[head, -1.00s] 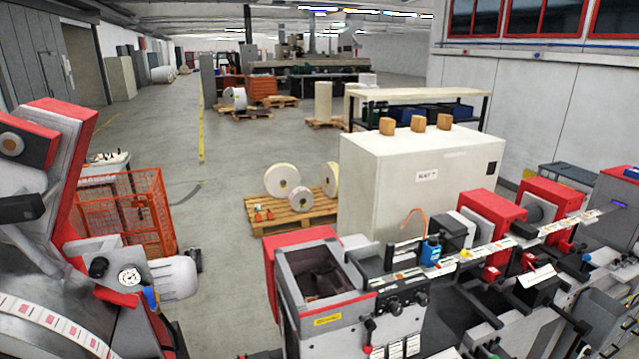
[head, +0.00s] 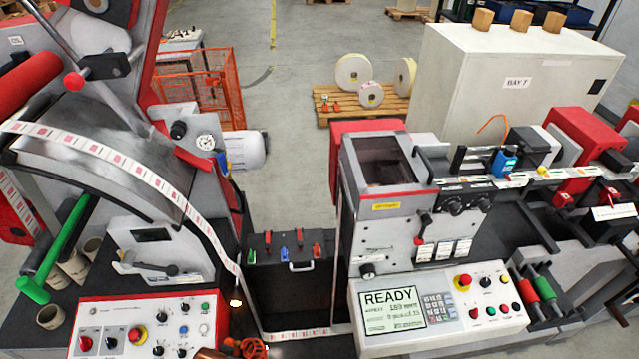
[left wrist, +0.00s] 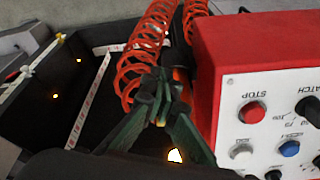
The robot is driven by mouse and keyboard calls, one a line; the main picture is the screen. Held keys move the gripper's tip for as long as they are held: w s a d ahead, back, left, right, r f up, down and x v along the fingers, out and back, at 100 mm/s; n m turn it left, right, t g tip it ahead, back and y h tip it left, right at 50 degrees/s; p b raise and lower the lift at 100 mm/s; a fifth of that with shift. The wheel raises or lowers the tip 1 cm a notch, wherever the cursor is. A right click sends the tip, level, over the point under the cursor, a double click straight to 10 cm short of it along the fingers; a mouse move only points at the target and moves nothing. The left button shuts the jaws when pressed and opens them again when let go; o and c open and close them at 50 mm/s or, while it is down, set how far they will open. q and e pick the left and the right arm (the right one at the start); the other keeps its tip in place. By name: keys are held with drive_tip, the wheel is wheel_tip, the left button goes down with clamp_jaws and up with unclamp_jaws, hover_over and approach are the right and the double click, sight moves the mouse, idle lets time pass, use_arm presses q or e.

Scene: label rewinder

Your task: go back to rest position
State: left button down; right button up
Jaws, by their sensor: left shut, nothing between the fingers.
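My left gripper (left wrist: 160,85) shows in the left wrist view, its dark green fingers closed together with nothing held between them. Orange-red coiled cords (left wrist: 140,62) hang right beside and behind the fingertips; I cannot tell whether they touch. A red-and-white control box (left wrist: 255,85) with a red STOP button (left wrist: 252,112) stands just right of the fingers. In the head view I cannot make out the gripper clearly; an orange coil (head: 248,347) shows at the bottom edge. My right gripper is in neither view.
A printed label web (head: 100,152) runs over the left machine and down into the dark gap. A left control panel (head: 140,328), a panel reading READY (head: 395,308) and a black case (head: 290,275) surround it. Open floor (head: 285,40) lies behind, with a pallet of rolls (head: 350,108).

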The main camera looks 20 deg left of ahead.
use_arm(q)
drive_tip(key=s+d+f+g+b, duration=0.1)
drive_tip(key=s+f+b, duration=0.15)
drive_tip(key=f, duration=1.25)
drive_tip(key=s+f+b, duration=0.2)
drive_tip(key=s+f, duration=0.1)
drive_tip(key=f, duration=1.2)
drive_tip(key=s+f+m+g+b, duration=0.1)
drive_tip(key=s+f+b, duration=0.2)
drive_tip(key=s+f, duration=1.4)
drive_tip(key=shift+s+d+f+h+b, duration=0.15)
drive_tip(key=shift+s+f+h+b, duration=0.05)
drive_tip(key=shift+s+h+b, duration=0.1)
